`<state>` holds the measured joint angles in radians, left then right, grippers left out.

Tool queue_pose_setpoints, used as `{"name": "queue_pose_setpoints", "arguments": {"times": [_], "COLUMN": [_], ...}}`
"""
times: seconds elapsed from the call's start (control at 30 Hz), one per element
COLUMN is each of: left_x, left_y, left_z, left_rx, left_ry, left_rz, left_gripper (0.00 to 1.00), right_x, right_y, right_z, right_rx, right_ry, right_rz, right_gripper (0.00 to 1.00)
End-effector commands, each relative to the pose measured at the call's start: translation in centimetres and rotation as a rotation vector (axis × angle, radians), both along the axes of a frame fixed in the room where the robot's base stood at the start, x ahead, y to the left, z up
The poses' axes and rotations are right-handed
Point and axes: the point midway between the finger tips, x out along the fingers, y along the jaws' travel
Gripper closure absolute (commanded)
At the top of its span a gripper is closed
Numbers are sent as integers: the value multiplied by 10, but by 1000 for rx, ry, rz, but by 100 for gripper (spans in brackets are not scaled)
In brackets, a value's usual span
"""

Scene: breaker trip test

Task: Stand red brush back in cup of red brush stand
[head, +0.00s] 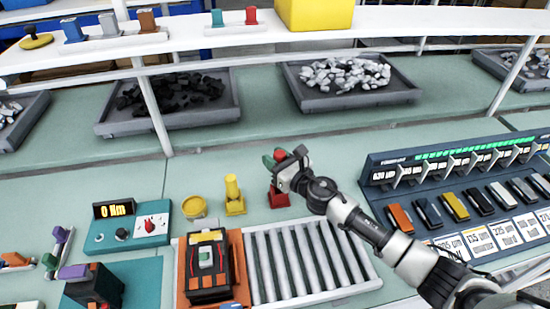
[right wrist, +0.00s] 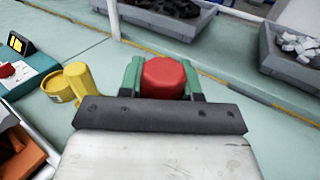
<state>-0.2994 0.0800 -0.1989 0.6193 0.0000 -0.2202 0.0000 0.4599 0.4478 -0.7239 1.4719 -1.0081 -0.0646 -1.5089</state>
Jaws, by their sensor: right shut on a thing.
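My right gripper (head: 276,159) is shut on the red brush (head: 280,155), whose red top shows between the green fingers. In the right wrist view the brush (right wrist: 163,77) sits between both fingertips (right wrist: 163,80). The red brush stand (head: 279,200) is on the green bench directly below the gripper. The gripper and arm hide part of the brush and stand, so I cannot tell whether the brush's lower end is in the cup. My left gripper is not in view.
A roller rack (head: 295,262) and a breaker in an orange tray (head: 207,270) lie in front. A blue breaker panel (head: 380,172) is to the right.

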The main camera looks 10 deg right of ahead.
Motion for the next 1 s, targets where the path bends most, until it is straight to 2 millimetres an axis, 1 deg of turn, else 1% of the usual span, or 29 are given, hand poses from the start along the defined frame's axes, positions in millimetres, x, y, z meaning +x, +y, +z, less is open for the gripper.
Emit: {"name": "queue_pose_setpoints", "arguments": {"times": [0.37, 1.0], "left_x": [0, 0], "left_y": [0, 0], "left_z": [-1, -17], "left_rx": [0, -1], "left_ry": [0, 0], "left_rz": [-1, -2], "left_gripper": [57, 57], "right_x": [0, 0], "right_y": [0, 0], "right_z": [-1, -17], "right_rx": [0, 0], "right_ry": [0, 0], "right_rz": [0, 0], "right_gripper": [91, 91]}}
